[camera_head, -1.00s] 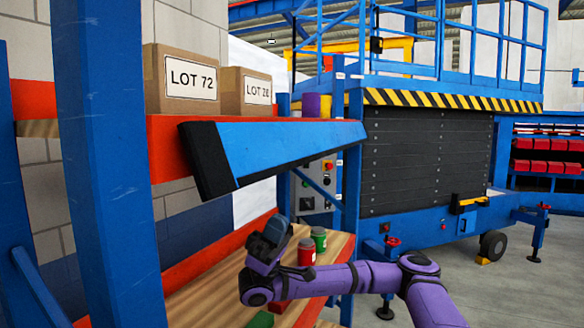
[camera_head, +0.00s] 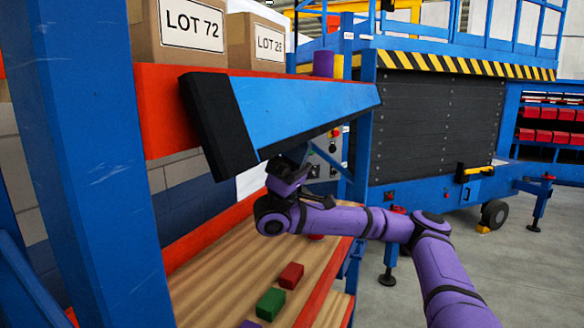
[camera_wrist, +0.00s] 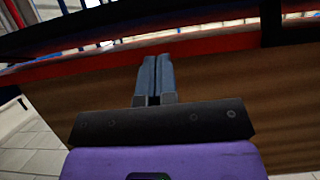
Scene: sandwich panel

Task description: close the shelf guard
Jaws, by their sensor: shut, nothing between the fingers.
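The shelf guard (camera_head: 290,112) is a long blue panel with a black end. It is hinged along the orange-red upper shelf beam (camera_head: 163,112) and sticks out from it, sloping toward the aisle, so it stands open. My gripper (camera_head: 297,157) is just under the guard's lower side, near the middle of its length. Its tips are partly hidden there, and I cannot tell whether they touch the panel. In the wrist view the two grey fingers (camera_wrist: 155,80) are together and empty. A dark band crosses the top of that view.
A red block (camera_head: 291,275) and a green block (camera_head: 270,303) lie on the wooden lower shelf (camera_head: 215,285). A blue post (camera_head: 95,150) stands at left.

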